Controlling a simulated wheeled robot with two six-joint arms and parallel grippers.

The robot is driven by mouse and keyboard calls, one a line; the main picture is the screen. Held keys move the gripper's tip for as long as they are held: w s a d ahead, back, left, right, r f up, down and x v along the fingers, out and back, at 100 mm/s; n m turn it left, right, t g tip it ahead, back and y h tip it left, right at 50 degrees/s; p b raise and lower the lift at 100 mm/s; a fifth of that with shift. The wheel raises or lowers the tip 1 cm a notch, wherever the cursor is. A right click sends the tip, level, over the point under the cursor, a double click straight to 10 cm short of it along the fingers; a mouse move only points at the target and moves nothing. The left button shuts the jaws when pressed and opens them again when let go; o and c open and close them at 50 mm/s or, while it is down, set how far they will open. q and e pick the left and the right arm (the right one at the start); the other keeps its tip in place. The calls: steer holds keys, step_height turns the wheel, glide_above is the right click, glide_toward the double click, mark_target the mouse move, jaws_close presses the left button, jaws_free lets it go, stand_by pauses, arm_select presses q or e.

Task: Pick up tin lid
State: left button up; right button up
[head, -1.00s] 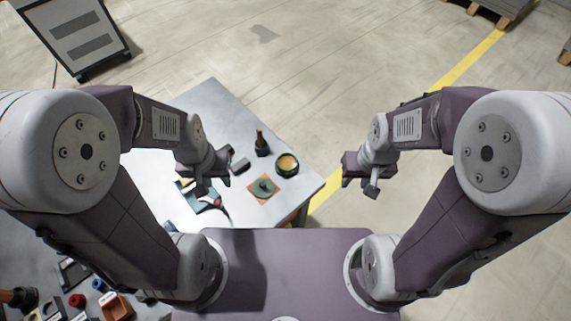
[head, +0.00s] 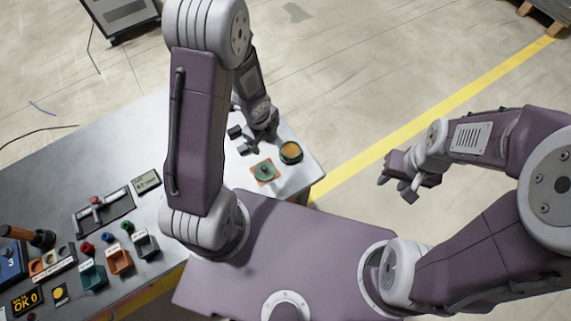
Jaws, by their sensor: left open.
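The green tin lid (head: 264,171), with a small knob on top, lies on an orange square mat (head: 254,181) near the table's right corner. An open round tin (head: 291,152) with yellowish-brown contents stands just behind and right of it. My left gripper (head: 242,140) is open and above the table, behind and slightly left of the lid, apart from it in the picture. Its forearm hides part of the table. My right gripper (head: 396,186) is out over the floor, right of the table; its fingers look apart and empty.
The table (head: 60,170) stretches left, with coloured bins (head: 118,261), a black fixture (head: 103,211), a small display (head: 146,181) and an OK counter (head: 26,301). Open floor lies beyond the table, crossed by a yellow line (head: 440,110). A dark-framed panel (head: 125,12) stands at the back left.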

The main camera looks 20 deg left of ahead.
mark_target(264, 168)
arm_select(q)
steer(key=s+f, duration=0.1)
steer(key=s+f+g+p, duration=0.1)
steer(key=s, duration=0.1)
steer(key=s+f+g+p, duration=0.1)
steer(key=s+f, duration=0.1)
steer(key=shift+d, duration=0.4)
steer(key=shift+s+a+f, duration=0.1)
steer(key=shift+s+a, duration=0.1)
steer(key=shift+a, duration=0.1)
steer(key=shift+s+a+f+b, duration=0.1)
steer(key=shift+a+f+b, duration=0.15)
steer(key=shift+b, duration=0.15)
steer(key=f+b, duration=0.3)
steer(key=shift+d+f+b, duration=0.35)
steer(key=shift+d+b, duration=0.05)
steer(key=shift+w, duration=0.25)
steer(key=f+b, duration=0.5)
steer(key=shift+s, duration=0.2)
steer(key=shift+f, duration=0.1)
steer(key=shift+r, duration=0.2)
steer(key=c, duration=1.4)
arm_select(e)
step_height(264, 168, down, 6)
steer(key=shift+s+d, duration=0.2)
steer(key=shift+d, duration=0.15)
